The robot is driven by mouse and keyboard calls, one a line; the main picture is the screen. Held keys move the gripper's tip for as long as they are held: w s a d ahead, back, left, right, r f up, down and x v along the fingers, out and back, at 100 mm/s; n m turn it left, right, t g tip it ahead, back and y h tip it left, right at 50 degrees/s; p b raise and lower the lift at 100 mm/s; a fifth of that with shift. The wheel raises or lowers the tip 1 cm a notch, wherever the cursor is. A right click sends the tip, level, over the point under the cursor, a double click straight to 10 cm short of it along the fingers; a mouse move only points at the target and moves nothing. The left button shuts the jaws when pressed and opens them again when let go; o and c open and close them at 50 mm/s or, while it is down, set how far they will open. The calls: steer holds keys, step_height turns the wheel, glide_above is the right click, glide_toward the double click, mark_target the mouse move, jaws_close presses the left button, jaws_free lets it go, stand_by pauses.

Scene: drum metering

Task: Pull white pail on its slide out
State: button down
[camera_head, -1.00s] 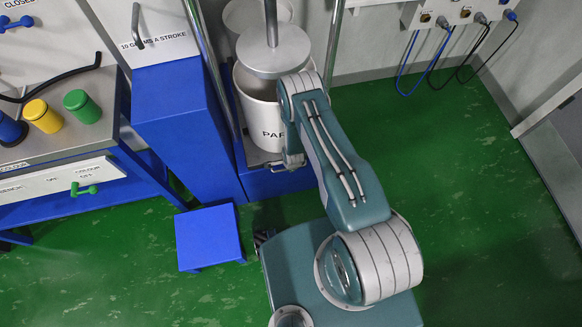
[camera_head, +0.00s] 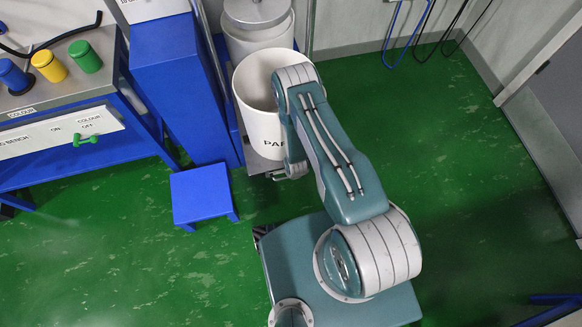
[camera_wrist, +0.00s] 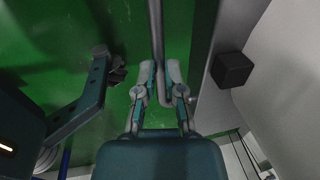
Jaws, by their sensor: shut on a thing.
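The white pail (camera_head: 250,115), with part of its lettering showing, stands upright on its grey slide (camera_head: 262,165), in front of the blue stand. Its open top faces up and my arm covers its right side. My gripper (camera_wrist: 158,88) is shut on a grey bar (camera_wrist: 157,30), the slide's handle, in the wrist view. In the head view the handle (camera_head: 277,175) shows at the slide's front edge, and my gripper is mostly hidden by my arm. The pail's pale wall (camera_wrist: 285,100) fills the right of the wrist view.
A second white pail (camera_head: 262,42) under a round grey plate (camera_head: 257,10) stands behind. A blue step (camera_head: 203,195) stands left of the slide. A bench with yellow (camera_head: 49,66), green and blue pots is at the left.

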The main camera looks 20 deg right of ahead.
steer(key=s, duration=0.5)
steer(key=shift+s+f, duration=0.25)
steer(key=shift+s, duration=0.05)
steer(key=c, duration=0.7)
jaws_free()
steer(key=shift+w, duration=0.15)
steer(key=r, duration=0.4)
steer(key=s+r, duration=0.1)
steer(key=r, duration=0.2)
steer(key=s+r, duration=0.1)
steer(key=r, duration=0.3)
steer(key=shift+r, duration=0.35)
steer(key=shift+s, duration=0.15)
